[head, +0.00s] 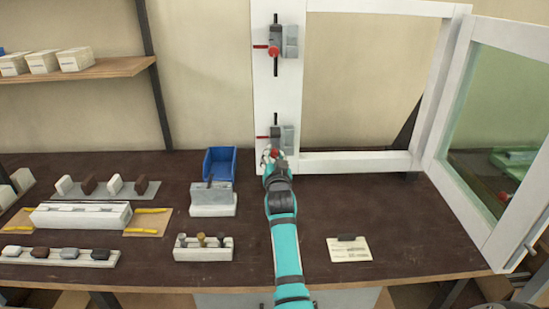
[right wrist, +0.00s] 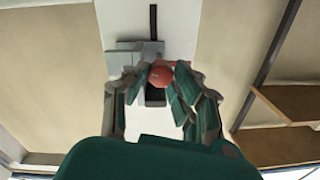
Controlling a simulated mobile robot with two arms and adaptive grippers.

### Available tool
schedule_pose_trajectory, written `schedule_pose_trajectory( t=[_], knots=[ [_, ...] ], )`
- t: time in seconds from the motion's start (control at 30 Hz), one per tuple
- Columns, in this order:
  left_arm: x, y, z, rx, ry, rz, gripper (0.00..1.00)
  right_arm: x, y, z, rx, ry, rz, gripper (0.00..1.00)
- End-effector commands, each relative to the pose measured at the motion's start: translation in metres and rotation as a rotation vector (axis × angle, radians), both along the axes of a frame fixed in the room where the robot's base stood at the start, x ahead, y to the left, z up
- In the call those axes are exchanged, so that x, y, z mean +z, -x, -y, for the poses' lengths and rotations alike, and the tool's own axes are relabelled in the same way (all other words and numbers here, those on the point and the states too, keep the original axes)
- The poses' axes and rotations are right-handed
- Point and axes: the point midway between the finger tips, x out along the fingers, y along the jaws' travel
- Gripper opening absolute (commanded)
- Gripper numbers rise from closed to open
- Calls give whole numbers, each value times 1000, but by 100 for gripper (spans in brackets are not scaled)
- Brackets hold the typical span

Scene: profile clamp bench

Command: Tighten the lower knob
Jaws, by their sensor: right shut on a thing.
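The lower knob (right wrist: 161,75) is red and round and sits on the lower clamp (head: 287,138), a grey block on the white upright profile (head: 264,95). My right gripper (head: 271,157) reaches up to it from the front and is shut on the knob. In the right wrist view my right gripper (right wrist: 165,82) has its fingers on both sides of the knob. In the head view the fingers partly cover the knob. The upper clamp (head: 290,42), with its own red knob (head: 273,52), is higher on the same profile. My left gripper is not in view.
A white-framed glass pane (head: 495,125) stands open at the right. A blue bin (head: 219,163), a grey block (head: 211,200) and a rack with small knobs (head: 203,252) stand left of my arm. A label card (head: 349,253) lies to the right, with bare bench around it.

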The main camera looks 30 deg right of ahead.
Motion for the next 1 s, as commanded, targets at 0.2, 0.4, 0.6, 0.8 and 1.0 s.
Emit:
schedule_pose_trajectory(
  t=[0.2, 0.4, 0.6, 0.8, 1.0],
  knots=[
    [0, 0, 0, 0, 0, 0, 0, 1, 0, 0, 1, 2, 0, 40],
    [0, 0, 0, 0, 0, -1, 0, 1, 0, 0, 0, 2, -1, 49],
    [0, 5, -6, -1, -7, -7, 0, 6, 0, 0, 0, 2, 0, 49],
    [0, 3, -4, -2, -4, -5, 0, 39, 0, 0, 0, 4, 5, 49],
    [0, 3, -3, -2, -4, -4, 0, 76, -1, 0, 1, 3, 3, 49]
  ],
)
